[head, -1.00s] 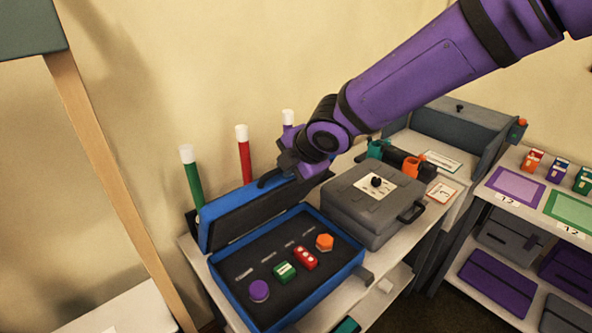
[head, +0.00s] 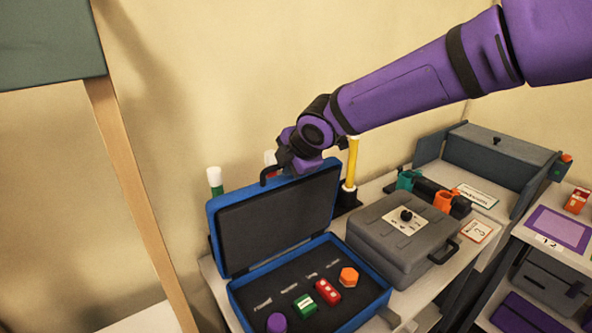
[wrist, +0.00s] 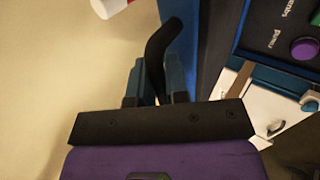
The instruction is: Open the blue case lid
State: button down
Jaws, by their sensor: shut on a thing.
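The blue case (head: 347,322) stands on the table with its lid (head: 214,232) raised to about upright, so its dark inner side faces the head camera. A black handle (head: 266,176) sits at the lid's top edge. My gripper (head: 286,168) is at that top edge, shut on the handle. In the wrist view the jaws (wrist: 160,88) close around the black handle (wrist: 161,45), next to the lid's blue edge. In the case's dark insert lie a purple round piece (head: 277,322), a green block (head: 304,305), a red block (head: 327,291) and an orange hexagonal piece (head: 348,277).
A grey case (head: 390,245) stands close to the right of the blue case. Behind the lid are a green tube (head: 215,181) and a yellow tube (head: 352,163). A shelf with a purple mat (head: 560,228) is at far right. The wall is close behind.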

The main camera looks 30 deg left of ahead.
jog(key=shift+w+a, duration=0.1)
jog(key=shift+a, duration=0.15)
jog(key=c, duration=1.1)
grip_release()
jog(key=shift+c, duration=0.2)
jog(key=v, duration=1.1)
